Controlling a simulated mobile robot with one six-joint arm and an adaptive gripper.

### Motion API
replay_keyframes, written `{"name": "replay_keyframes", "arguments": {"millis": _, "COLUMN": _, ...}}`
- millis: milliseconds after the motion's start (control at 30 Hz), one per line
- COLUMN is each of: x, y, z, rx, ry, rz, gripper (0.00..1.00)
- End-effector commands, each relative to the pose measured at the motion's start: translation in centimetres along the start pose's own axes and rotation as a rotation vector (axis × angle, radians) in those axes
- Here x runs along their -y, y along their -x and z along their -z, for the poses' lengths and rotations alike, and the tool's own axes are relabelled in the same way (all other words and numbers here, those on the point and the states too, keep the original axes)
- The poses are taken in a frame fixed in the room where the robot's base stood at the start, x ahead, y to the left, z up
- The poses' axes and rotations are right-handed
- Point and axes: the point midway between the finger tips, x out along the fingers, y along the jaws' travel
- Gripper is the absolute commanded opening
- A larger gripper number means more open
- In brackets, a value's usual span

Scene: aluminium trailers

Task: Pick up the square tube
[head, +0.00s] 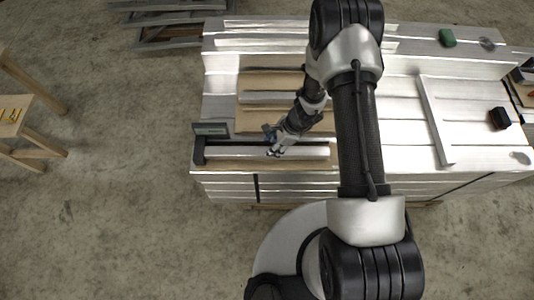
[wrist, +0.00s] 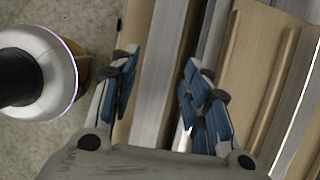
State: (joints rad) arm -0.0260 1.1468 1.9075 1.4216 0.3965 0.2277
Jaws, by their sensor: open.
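A long silver square tube (head: 230,153) lies near the front edge of the workbench, on wood. It also shows in the wrist view (wrist: 160,85), running up the picture between the fingers. My gripper (head: 273,146) is over the tube, about the middle of its length. In the wrist view my gripper (wrist: 160,72) is open, with one blue-padded finger on each side of the tube. I cannot tell whether the pads touch it or how deep the fingertips reach. My arm hides part of the bench in the head view.
Another silver bar (head: 265,98) lies on the board farther back. A dark stand with a small display (head: 210,129) is at the tube's left end. A green object (head: 447,38) and a black object (head: 499,118) rest at the right. A wooden stool (head: 18,125) stands left.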

Motion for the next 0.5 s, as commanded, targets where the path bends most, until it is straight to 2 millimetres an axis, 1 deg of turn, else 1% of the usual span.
{"name": "replay_keyframes", "arguments": {"millis": 167, "x": -0.1, "y": -1.5, "z": 0.0, "rx": 0.0, "ry": 0.002, "rz": -0.002, "gripper": 0.43}}
{"name": "replay_keyframes", "arguments": {"millis": 300, "x": -0.2, "y": -3.8, "z": 0.1, "rx": 0.0, "ry": 0.001, "rz": -0.003, "gripper": 0.43}}
{"name": "replay_keyframes", "arguments": {"millis": 400, "x": -0.1, "y": -5.0, "z": 0.0, "rx": 0.0, "ry": 0.003, "rz": -0.001, "gripper": 0.43}}
{"name": "replay_keyframes", "arguments": {"millis": 500, "x": -0.1, "y": -5.3, "z": 0.0, "rx": 0.0, "ry": 0.001, "rz": -0.001, "gripper": 0.43}}
